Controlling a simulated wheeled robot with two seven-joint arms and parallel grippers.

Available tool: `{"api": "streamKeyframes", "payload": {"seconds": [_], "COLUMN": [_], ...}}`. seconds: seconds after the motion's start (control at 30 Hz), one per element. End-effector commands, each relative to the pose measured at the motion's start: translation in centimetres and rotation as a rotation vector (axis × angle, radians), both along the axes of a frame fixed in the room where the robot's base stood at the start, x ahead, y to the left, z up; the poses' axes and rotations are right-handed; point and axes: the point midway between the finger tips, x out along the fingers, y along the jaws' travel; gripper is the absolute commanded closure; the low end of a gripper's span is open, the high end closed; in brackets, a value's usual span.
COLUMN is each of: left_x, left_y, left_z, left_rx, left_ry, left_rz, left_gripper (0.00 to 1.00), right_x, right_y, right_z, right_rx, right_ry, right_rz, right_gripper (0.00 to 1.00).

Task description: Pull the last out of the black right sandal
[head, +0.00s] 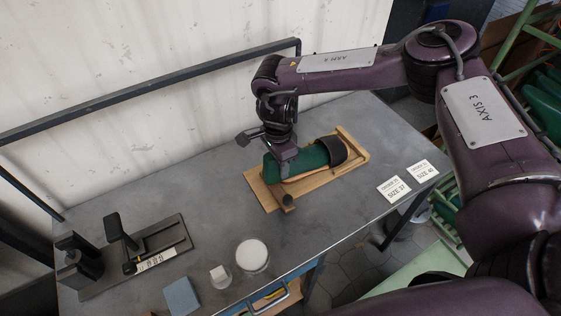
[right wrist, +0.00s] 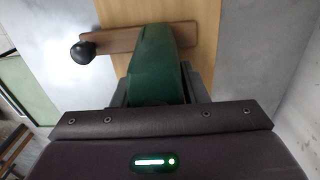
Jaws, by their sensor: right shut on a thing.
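A black sandal (head: 333,151) lies on a wooden board (head: 262,198) on the grey table, its dark strap across the green last (head: 306,160). The last also shows in the right wrist view (right wrist: 158,58), between my jaws. My right gripper (head: 282,165) comes down from above and is shut on the end of the last away from the strap. Whether the last has shifted in the sandal cannot be told. My left gripper is not in view.
A wooden bar with a dark knob (head: 288,201) sits at the board's near end. Size cards (head: 394,188), a round white tub (head: 251,255), a white cube (head: 220,276), a blue block (head: 181,297) and a black measuring device (head: 140,262) stand on the table. The table's middle left is clear.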

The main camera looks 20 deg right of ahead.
Motion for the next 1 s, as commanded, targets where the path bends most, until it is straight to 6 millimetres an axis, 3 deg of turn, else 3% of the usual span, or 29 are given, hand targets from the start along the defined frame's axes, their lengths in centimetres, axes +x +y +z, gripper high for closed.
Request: {"api": "streamKeyframes", "payload": {"seconds": [0.63,1.0], "left_x": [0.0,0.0], "left_y": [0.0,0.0], "left_z": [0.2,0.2], "left_rx": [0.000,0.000], "left_ry": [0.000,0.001], "left_rz": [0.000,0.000], "left_gripper": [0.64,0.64], "right_x": [-0.2,-0.3], "right_y": [2.2,2.4], "right_z": [0.2,0.2], "right_rx": [0.001,0.001], "right_ry": [-0.002,-0.001], "right_rz": [0.001,0.000], "right_gripper": [0.83,0.83]}}
